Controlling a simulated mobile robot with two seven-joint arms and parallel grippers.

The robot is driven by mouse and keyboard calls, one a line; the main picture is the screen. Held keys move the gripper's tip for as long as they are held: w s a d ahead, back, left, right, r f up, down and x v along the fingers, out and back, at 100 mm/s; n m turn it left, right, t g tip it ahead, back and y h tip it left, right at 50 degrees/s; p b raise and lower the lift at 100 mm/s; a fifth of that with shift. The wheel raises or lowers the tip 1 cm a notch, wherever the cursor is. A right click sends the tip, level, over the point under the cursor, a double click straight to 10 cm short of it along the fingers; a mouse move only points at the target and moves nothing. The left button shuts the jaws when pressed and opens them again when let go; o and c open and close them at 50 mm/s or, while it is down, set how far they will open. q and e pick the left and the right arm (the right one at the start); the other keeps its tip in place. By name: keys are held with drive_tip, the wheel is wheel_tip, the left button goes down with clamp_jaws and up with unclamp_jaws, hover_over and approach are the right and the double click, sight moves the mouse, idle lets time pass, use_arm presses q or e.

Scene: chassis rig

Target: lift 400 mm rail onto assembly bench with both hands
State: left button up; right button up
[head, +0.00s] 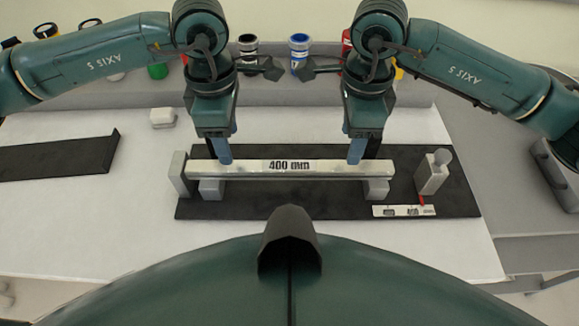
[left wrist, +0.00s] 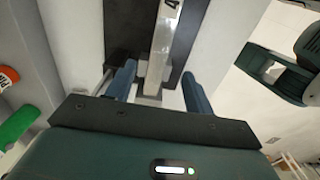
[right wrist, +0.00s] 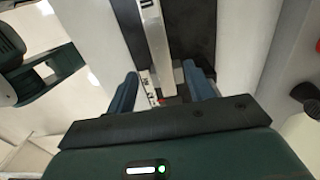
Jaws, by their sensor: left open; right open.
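The pale 400 mm rail (head: 280,168) lies level across two grey support blocks (head: 211,188) on a black mat (head: 275,205). My left gripper (head: 224,152) is open near the rail's left end. In the left wrist view its blue fingers (left wrist: 160,86) stand apart on either side of the rail (left wrist: 162,45). My right gripper (head: 357,150) is open near the rail's right end. In the right wrist view its fingers (right wrist: 162,88) also stand apart on both sides of the rail (right wrist: 156,40). How deep the fingers reach is hard to tell.
A grey upright block (head: 180,173) stands at the rail's left end. A grey block with a knob (head: 432,172) and a small marked strip (head: 404,211) are at the right of the mat. A dark tray (head: 60,158) lies left. Coloured containers (head: 299,55) stand behind.

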sight(235, 165)
use_arm(q)
wheel_tip(235, 165, down, 8)
drive_tip(key=shift+r, duration=0.1)
use_arm(e)
wheel_tip(235, 165, down, 8)
use_arm(q)
drive_tip(key=shift+c, duration=0.4)
use_arm(e)
drive_tip(key=shift+c, duration=0.4)
use_arm(q)
clamp_jaws()
use_arm(e)
clamp_jaws()
